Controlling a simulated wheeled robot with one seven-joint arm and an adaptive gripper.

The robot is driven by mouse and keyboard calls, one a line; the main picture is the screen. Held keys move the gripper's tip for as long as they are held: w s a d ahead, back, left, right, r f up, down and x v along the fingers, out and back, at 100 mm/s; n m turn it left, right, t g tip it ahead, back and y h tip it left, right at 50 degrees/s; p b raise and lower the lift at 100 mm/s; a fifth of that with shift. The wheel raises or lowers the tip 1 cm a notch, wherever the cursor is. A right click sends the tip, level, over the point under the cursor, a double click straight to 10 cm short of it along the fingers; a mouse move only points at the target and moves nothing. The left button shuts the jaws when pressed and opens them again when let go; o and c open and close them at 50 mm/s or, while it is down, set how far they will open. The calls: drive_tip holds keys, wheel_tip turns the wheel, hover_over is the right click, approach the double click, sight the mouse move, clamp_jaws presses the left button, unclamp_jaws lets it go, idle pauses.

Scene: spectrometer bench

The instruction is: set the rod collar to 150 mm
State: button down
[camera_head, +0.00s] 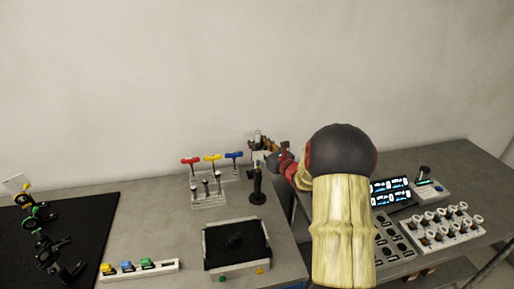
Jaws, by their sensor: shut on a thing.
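A dark upright rod stand (257,187) with a round base stands near the back right of the left bench. My gripper (262,158) comes in from the right at the upper part of this rod and is shut there on what appears to be the rod collar. The collar is very small here and mostly hidden by the fingers. No height scale can be read. My arm covers the area to the right of the rod.
Red, yellow and blue T-handled tools (212,159) stand in a rack left of the rod, with a smaller rack (208,197) in front. A black-lined tray (207,250) lies in front. A control panel (391,190) and a switch board (440,233) lie right of my arm.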

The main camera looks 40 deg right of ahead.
drive_tip(key=c, duration=1.3)
unclamp_jaws()
drive_tip(key=s, duration=1.2)
drive_tip(key=shift+a, duration=0.35)
drive_tip(key=shift+s+f, duration=0.1)
drive_tip(key=shift+f, duration=0.05)
